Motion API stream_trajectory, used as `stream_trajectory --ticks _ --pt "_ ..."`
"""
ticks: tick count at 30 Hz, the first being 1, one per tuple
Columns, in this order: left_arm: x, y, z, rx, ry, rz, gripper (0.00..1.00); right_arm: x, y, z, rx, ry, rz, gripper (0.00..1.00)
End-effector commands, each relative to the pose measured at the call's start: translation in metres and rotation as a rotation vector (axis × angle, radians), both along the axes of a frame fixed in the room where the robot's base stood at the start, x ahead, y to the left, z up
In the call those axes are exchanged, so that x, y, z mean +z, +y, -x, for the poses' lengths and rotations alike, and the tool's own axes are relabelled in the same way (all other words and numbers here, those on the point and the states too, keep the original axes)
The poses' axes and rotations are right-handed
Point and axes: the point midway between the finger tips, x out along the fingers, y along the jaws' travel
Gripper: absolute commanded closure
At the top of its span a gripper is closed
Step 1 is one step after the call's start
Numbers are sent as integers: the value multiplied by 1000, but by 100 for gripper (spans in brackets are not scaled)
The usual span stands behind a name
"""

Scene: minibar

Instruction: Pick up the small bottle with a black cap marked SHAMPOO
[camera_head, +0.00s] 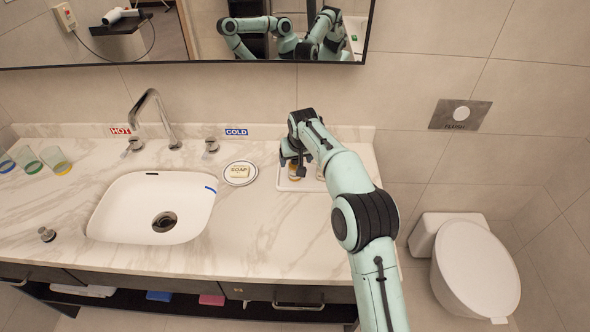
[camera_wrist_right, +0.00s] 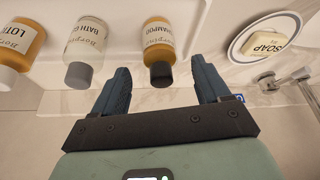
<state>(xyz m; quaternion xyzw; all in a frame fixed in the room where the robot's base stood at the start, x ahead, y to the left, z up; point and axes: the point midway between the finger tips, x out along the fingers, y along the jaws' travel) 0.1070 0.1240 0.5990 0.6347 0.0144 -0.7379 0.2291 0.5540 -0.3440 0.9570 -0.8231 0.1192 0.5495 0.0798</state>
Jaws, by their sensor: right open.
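The shampoo bottle (camera_wrist_right: 160,48) is amber with a white label and a black cap, and lies between the fingers of my right gripper (camera_wrist_right: 164,88) in the right wrist view. The fingers are open, with a gap on each side of the bottle. In the head view the right gripper (camera_head: 291,163) is over the tray at the counter's right end, and an amber bottle (camera_head: 292,168) shows partly beneath it. My left gripper does not show directly in the head view.
A bath gel bottle (camera_wrist_right: 86,50) and a lotion bottle (camera_wrist_right: 20,48) stand beside the shampoo on the white tray (camera_head: 287,184). A soap dish (camera_head: 228,180) is left of the tray. The sink (camera_head: 125,212), faucet (camera_head: 153,115) and several cups are farther left.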

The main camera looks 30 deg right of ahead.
Motion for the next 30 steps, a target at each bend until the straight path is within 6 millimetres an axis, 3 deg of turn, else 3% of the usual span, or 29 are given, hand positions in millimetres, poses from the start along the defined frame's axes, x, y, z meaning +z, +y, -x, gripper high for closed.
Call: stream_trajectory --ticks 5,12,13,18,19,30 --pt "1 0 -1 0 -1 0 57 -26 -2 -9 -1 2 0 24" --pt "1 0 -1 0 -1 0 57 -29 -2 -10 -1 0 0 24" --pt "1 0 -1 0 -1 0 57 -29 -2 -10 -1 0 0 28" --pt "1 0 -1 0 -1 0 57 -29 -2 -10 -1 0 0 83" --pt "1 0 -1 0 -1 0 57 -29 -2 -10 -1 0 0 87" --pt "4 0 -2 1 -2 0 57 -19 -2 -11 -1 -3 0 87"
